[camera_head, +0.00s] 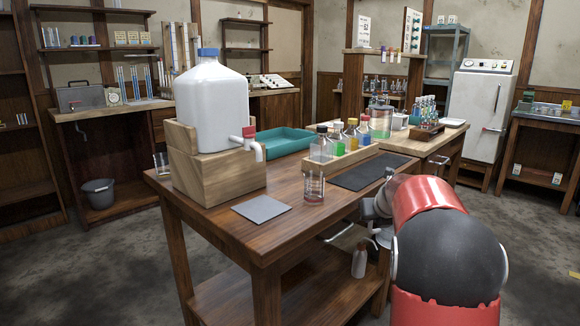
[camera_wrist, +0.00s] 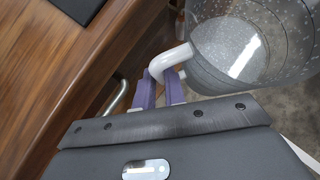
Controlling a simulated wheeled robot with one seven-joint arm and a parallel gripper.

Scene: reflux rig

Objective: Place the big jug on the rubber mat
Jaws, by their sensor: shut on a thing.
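In the wrist view my gripper (camera_wrist: 164,92) is shut on the pale handle of the big jug (camera_wrist: 245,45). The jug is grey and speckled, with its round mouth facing the camera. It hangs beside the wooden table edge, over the floor. In the head view my arm covers most of the gripper, and I cannot make out the jug clearly. The dark rubber mat (camera_head: 370,172) lies flat and bare on the tabletop, near the front edge. Its corner shows in the wrist view (camera_wrist: 75,8), apart from the jug.
The wooden table (camera_head: 230,227) carries a large white carboy (camera_head: 212,105) on a wooden stand, a glass beaker (camera_head: 314,188), a grey pad (camera_head: 261,209), a teal tray (camera_head: 275,142) and a rack of bottles (camera_head: 345,155) behind the mat. A metal drawer handle (camera_wrist: 117,97) is close to my gripper.

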